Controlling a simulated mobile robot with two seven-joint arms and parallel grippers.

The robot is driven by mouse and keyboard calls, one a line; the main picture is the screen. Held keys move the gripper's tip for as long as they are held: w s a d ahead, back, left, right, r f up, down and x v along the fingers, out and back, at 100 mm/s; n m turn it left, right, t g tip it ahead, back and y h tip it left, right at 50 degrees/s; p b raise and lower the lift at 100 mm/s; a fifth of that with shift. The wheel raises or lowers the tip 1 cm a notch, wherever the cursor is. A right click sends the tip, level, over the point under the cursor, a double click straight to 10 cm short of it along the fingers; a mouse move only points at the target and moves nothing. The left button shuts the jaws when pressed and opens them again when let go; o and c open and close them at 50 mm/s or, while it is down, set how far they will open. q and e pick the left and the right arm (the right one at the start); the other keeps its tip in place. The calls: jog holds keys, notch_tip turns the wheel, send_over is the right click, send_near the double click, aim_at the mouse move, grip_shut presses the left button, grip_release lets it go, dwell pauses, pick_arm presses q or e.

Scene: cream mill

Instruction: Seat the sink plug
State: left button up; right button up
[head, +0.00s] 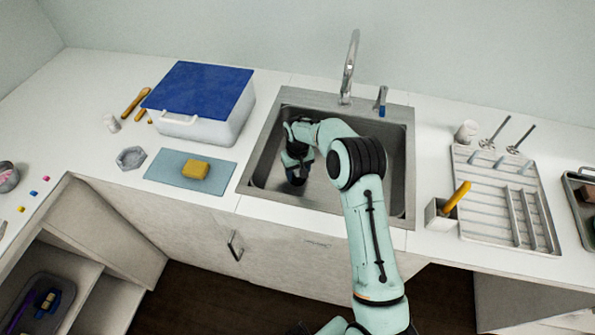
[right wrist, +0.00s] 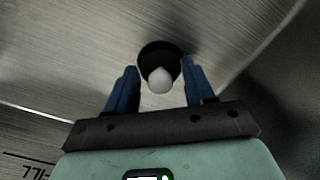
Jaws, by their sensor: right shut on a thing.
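The sink (head: 262,170) is a steel basin set in the counter. My right arm reaches down into its left part, and my right gripper (head: 297,178) points at the basin floor. In the right wrist view my right gripper (right wrist: 160,85) has its two blue fingers on either side of the sink plug (right wrist: 158,64), a round black piece with a pale knob. The gripper is shut on it. Steel lies close behind the plug; I cannot tell whether it touches the floor or sits in the drain. In the head view the plug is hidden. My left gripper is out of view.
A tap (head: 348,70) stands behind the sink. Left are a white box with a blue lid (head: 200,88) and a yellow sponge (head: 195,169) on a blue mat (head: 163,170). Right are a small holder (head: 437,214) and a drying rack (head: 482,220). The basin's right side is free of objects.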

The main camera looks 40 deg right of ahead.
aim_at(298, 172)
jog(key=shift+f, duration=0.2)
dwell(0.4)
jog(key=o, duration=1.4)
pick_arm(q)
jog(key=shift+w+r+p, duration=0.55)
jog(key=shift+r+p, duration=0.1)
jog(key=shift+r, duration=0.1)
pick_arm(e)
jog(key=shift+r, duration=1.5)
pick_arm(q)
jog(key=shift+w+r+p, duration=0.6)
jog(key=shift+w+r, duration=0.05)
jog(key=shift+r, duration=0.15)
pick_arm(e)
jog(key=shift+r, duration=1.5)
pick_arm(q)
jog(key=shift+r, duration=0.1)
pick_arm(e)
jog(key=shift+r, duration=0.15)
